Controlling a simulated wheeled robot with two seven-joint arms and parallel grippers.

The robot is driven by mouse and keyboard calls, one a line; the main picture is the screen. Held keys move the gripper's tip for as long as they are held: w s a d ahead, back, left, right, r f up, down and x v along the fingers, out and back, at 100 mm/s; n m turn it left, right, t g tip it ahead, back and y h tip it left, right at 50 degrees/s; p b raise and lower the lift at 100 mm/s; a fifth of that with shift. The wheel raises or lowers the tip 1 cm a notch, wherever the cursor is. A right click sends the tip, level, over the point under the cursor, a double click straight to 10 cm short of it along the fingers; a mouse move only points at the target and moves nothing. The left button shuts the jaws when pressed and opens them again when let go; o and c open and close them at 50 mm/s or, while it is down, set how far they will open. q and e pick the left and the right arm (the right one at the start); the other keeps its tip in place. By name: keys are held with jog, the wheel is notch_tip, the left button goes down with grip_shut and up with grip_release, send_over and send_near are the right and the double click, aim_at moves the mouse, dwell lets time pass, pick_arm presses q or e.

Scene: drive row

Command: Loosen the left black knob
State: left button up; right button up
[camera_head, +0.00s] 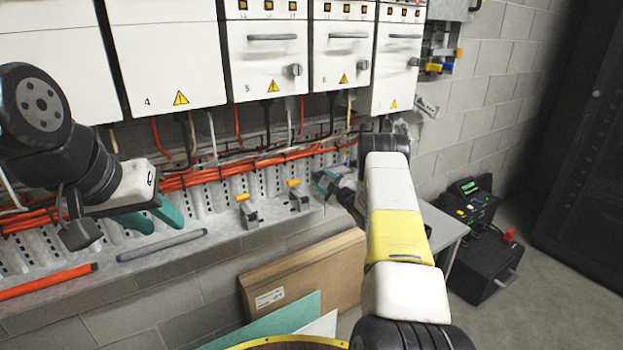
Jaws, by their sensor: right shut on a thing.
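Dark round knobs show on the white cabinet fronts: a left one (295,70), a middle one (363,64) and a partly seen right one (413,61). My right gripper (326,182), with teal fingers, is low at the front of the cable tray, well below these knobs. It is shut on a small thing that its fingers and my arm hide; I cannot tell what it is. My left gripper (157,217) is over the tray at the left, its teal fingers apart and nothing seen between them.
The grey cable tray (210,205) carries orange cables (235,170). Two orange-handled metal clamps (248,212) (298,197) sit on its front edge. A grey bar (160,246) lies at left. Below are a cardboard box (310,270) and panels; black cases (487,262) stand right.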

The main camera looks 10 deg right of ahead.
jog(key=o, duration=1.4)
jog(key=v, duration=0.8)
